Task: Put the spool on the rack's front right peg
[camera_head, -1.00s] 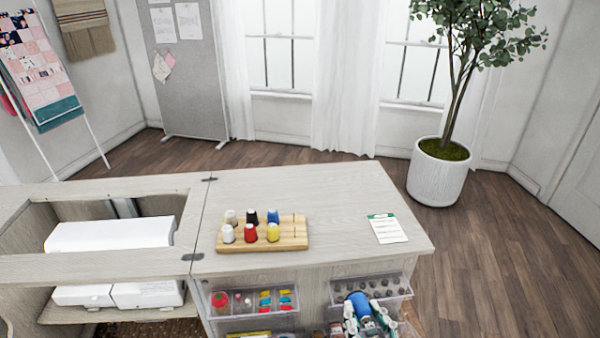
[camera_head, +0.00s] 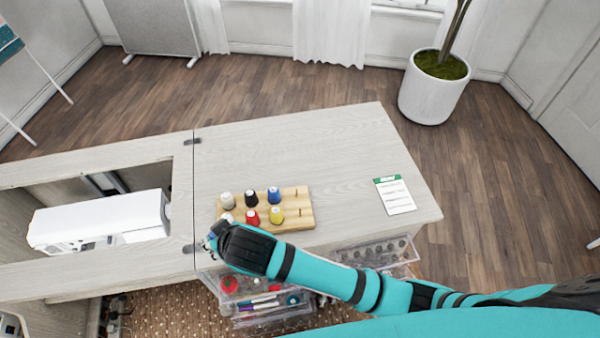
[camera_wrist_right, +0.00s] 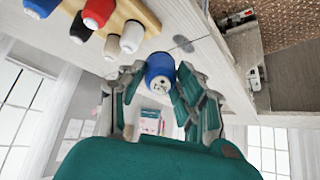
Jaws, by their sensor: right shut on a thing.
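My right gripper (camera_wrist_right: 158,88) is shut on a blue spool (camera_wrist_right: 160,68) with a white end. In the head view my right gripper (camera_head: 213,238) is beside the front left corner of the wooden rack (camera_head: 308,206), and the spool is mostly hidden there. The rack also shows in the right wrist view (camera_wrist_right: 143,12), apart from the held spool. The rack's front right peg (camera_head: 300,212) is bare, as is the back right peg (camera_head: 297,191). My left gripper is out of view.
The rack holds white, black and blue spools behind and white, red and yellow ones in front. A card (camera_head: 395,195) lies to the right on the cabinet top (camera_head: 345,150). Clear drawers (camera_head: 375,250) jut out below. The sewing machine (camera_head: 100,222) sits left.

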